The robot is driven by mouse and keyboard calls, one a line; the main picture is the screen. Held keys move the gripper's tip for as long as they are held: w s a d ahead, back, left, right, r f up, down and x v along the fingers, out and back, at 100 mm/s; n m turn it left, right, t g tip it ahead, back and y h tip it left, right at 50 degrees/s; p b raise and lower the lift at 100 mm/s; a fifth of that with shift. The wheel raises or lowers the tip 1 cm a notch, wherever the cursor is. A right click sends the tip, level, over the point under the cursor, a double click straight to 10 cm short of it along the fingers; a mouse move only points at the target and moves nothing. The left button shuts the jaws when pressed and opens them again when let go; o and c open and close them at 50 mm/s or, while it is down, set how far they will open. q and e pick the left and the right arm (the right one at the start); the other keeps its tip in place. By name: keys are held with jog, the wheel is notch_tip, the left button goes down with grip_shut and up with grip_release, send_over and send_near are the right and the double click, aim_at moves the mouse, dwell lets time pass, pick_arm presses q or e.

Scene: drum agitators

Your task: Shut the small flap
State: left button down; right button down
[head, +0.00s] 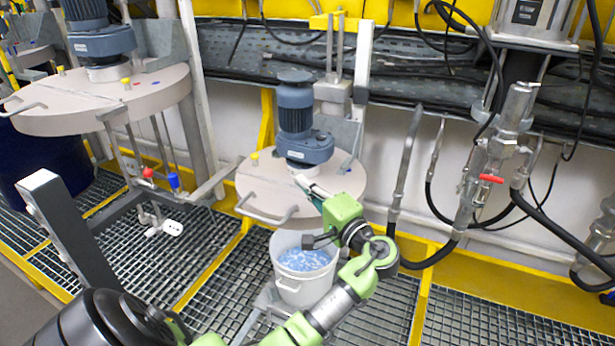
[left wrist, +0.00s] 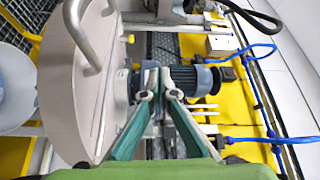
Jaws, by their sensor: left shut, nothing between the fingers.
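A round beige lid (head: 262,190) with a bar handle (head: 265,214) carries a blue agitator motor (head: 296,120), above a white bucket (head: 303,280) of bluish contents. A separate small flap on this lid cannot be made out. My left gripper (head: 302,181) reaches over the lid's right part, close to the motor base; contact cannot be told. In the left wrist view, the shut, empty fingertips (left wrist: 160,84) meet in front of the motor (left wrist: 190,80), with the lid (left wrist: 60,95) and its handle (left wrist: 80,35) to the left. My right gripper is out of view.
A larger beige lid (head: 105,100) with its own motor stands at the left over a dark blue drum (head: 45,165). Pipes and hoses with a red valve handle (head: 491,179) are at the right. Yellow-edged grating (head: 470,315) covers the floor.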

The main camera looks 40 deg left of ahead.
pick_arm(q)
jog(key=shift+s+d+f, duration=0.15)
jog(key=shift+s+f, duration=0.3)
jog(key=shift+f, duration=0.1)
jog(key=r+v, duration=0.1)
jog(key=v, duration=1.1)
jog(key=shift+f, duration=0.5)
